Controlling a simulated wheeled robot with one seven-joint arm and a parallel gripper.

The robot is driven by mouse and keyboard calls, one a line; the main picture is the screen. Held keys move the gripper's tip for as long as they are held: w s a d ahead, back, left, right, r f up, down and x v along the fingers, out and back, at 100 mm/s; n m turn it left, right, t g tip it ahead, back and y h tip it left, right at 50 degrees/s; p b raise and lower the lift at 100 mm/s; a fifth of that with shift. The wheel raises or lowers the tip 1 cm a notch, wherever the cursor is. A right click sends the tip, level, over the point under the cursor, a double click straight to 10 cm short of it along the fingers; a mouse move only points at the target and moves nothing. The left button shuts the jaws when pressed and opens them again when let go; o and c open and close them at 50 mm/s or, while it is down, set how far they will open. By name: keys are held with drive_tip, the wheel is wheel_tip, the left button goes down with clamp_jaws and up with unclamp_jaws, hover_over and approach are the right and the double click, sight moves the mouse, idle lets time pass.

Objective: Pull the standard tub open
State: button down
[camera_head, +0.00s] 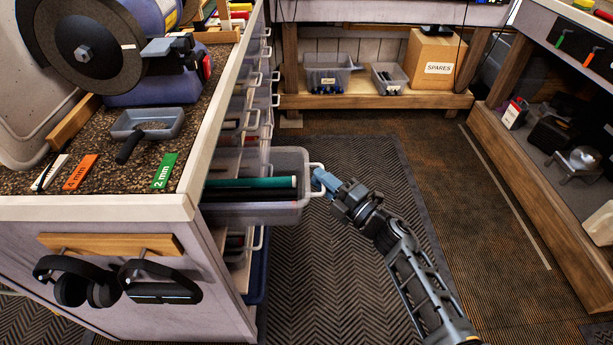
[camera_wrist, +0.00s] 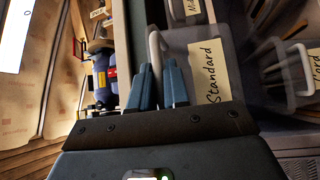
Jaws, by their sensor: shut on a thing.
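The standard tub (camera_head: 262,212) is a translucent grey drawer that sticks out of the side of the bench. Green and dark grips (camera_head: 250,190) lie inside it. Its white handle (camera_head: 318,180) is at its right end. My gripper (camera_head: 319,178) is shut on this handle. In the wrist view, a label reading "Standard" (camera_wrist: 207,72) is on the tub's front, and the white handle (camera_wrist: 155,47) passes between my blue fingers (camera_wrist: 161,85). Part of the handle is hidden by the fingers.
Other tubs with white handles (camera_head: 262,75) are stacked in the bench behind and below. The bench top (camera_head: 115,105) carries a grinder and a small tray (camera_head: 148,123). A low shelf (camera_head: 375,98) with bins and a SPARES box (camera_head: 431,58) stands at the back. The floor mat (camera_head: 365,150) is clear.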

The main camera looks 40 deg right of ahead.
drive_tip(key=shift+s+d+f, duration=0.1)
drive_tip(key=shift+s+d, duration=0.15)
drive_tip(key=shift+d, duration=0.05)
drive_tip(key=c, duration=1.2)
unclamp_jaws()
drive_tip(key=shift+s+d+f, duration=0.15)
drive_tip(key=shift+s+d, duration=0.05)
drive_tip(key=shift+s, duration=1.05)
drive_tip(key=shift+s+d+f, duration=0.15)
drive_tip(key=shift+s+f, duration=0.05)
drive_tip(key=shift+s, duration=1.1)
drive_tip(key=shift+s+d+f, duration=0.15)
drive_tip(key=shift+s+d, duration=0.05)
drive_tip(key=shift+s, duration=1.05)
